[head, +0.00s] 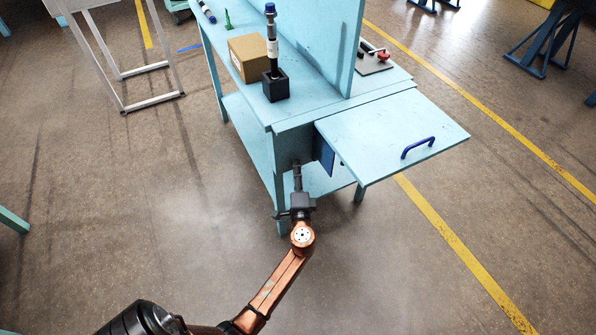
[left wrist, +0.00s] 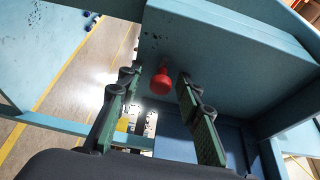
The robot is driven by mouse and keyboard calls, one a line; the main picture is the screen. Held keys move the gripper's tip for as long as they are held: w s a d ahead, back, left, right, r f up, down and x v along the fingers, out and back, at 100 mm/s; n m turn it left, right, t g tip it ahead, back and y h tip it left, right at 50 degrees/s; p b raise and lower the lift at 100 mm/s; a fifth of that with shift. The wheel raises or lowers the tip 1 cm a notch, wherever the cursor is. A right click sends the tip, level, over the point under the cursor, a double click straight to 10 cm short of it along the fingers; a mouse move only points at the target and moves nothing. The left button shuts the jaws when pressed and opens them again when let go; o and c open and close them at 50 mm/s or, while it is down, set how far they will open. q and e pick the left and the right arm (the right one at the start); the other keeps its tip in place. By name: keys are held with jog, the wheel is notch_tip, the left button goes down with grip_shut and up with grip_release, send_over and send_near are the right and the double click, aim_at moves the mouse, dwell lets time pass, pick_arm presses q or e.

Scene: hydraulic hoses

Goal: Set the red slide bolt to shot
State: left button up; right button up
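A red knob (left wrist: 162,82), seemingly the slide bolt's handle, shows in the left wrist view against a light blue panel. Its bolt body and its position are not clear to see. My left gripper (left wrist: 157,88) is open, with a green-padded finger on each side of the knob and gaps showing on both sides. In the head view my left gripper (head: 297,174) is at the near end of the blue bench, below its top, and the knob is hidden there. My right gripper is not in view.
The blue bench (head: 305,108) carries a cardboard box (head: 248,58), a black block (head: 276,86) with an upright hose, and an upright divider. A red-knobbed fixture (head: 382,58) stands behind the divider. A blue-handled panel (head: 390,135) juts out right. The floor in front is clear.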

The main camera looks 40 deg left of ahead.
pick_arm(q)
jog(key=shift+c, duration=0.5)
grip_shut()
